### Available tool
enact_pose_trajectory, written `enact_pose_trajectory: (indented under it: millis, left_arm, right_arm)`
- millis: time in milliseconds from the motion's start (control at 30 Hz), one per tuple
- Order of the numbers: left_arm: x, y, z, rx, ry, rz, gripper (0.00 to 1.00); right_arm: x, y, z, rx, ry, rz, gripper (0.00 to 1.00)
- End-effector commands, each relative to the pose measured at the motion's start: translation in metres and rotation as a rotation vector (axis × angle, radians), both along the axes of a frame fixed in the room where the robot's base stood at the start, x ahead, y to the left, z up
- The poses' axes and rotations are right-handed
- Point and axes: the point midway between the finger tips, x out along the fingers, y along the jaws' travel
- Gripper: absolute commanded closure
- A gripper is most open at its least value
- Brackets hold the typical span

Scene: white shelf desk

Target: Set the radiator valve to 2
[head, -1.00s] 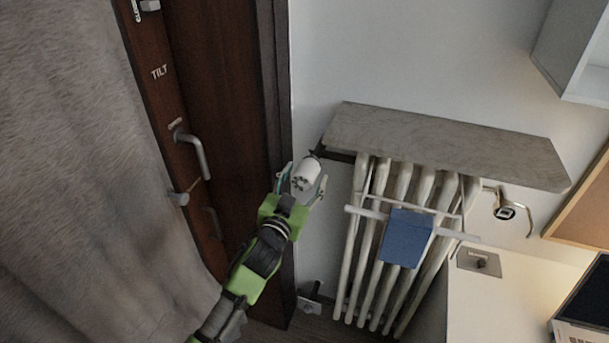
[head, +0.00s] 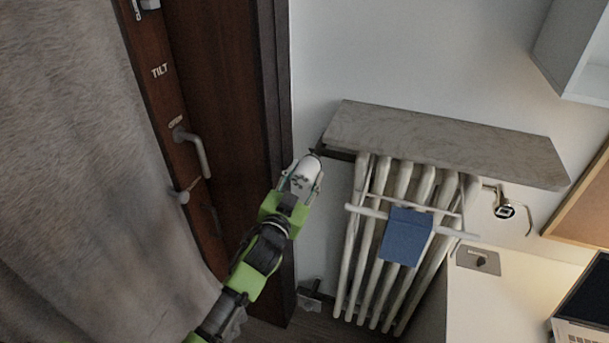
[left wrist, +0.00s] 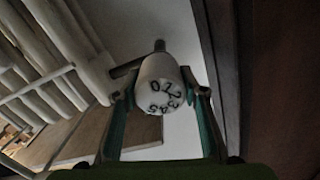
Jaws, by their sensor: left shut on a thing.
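The white radiator valve knob (head: 307,169) sits at the upper left of the radiator, below the left end of the stone shelf. My left gripper (head: 302,183) is shut on it. In the left wrist view the knob (left wrist: 158,82) lies between the two fingers (left wrist: 160,100), and its end face shows black digits 0 to 5 in a ring, tilted. The 0 and 1 are toward the upper left and the 3, 4, 5 toward the bottom. No index mark can be made out. My right gripper is not in view.
The ribbed white radiator (head: 365,235) stands right of the knob, with a rack and a blue cloth (head: 406,237) on it. The stone shelf (head: 440,143) overhangs it. A dark wooden door (head: 215,90) with a handle and a grey curtain (head: 80,180) are at the left.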

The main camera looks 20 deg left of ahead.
Motion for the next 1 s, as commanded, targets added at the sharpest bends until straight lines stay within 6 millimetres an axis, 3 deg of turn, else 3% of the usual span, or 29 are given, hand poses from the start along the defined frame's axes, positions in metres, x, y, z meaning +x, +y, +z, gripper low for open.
enact_pose_trajectory:
  millis: [1000]
  left_arm:
    - [0.0,0.0,0.0,0.937,-0.031,0.0,0.82]
  right_arm:
    - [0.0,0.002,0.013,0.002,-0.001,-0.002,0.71]
